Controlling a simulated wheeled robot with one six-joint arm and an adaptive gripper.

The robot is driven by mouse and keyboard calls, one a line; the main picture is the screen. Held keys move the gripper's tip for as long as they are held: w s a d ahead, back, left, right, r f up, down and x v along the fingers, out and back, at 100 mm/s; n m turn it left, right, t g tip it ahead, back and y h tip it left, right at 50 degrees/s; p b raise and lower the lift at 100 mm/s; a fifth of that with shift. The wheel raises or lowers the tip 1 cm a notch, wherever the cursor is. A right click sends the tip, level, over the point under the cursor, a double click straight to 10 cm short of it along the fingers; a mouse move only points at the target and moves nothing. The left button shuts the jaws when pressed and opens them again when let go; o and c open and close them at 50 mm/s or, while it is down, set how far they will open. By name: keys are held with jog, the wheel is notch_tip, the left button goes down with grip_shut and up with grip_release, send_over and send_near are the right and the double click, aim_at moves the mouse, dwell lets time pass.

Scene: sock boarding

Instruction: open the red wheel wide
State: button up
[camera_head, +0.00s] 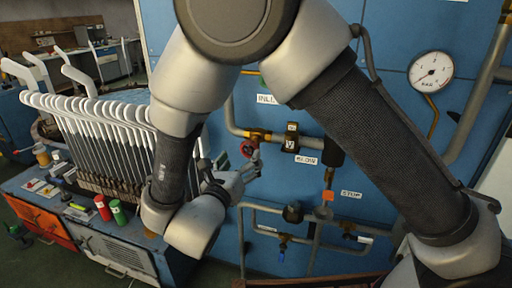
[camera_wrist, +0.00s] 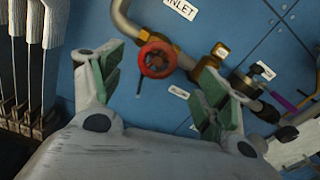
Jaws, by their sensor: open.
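The red wheel (camera_wrist: 157,60) is a small round handwheel on a brass valve in a grey pipe on the blue panel. It shows ahead of my gripper in the wrist view, a little above the gap between the fingertips. In the head view the red wheel (camera_head: 248,148) is small, just above my gripper (camera_head: 252,168). My gripper (camera_wrist: 160,78) is open and empty, with green pads on both fingers. The fingers lie to either side of the wheel in the picture; I cannot tell how far off the wheel still is in depth.
An orange-red knob (camera_head: 327,196) and a blue-handled valve (camera_head: 283,240) sit lower on the panel. A gauge (camera_head: 431,72) is at upper right. White sock forms (camera_head: 100,115) stand in a rack at left. Red and green spools (camera_head: 103,207) stand on the bench.

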aim_at(248, 149)
jog(key=x, duration=0.7)
jog(key=shift+w+f, duration=0.1)
jog(key=shift+w, duration=0.25)
jog(key=c, duration=1)
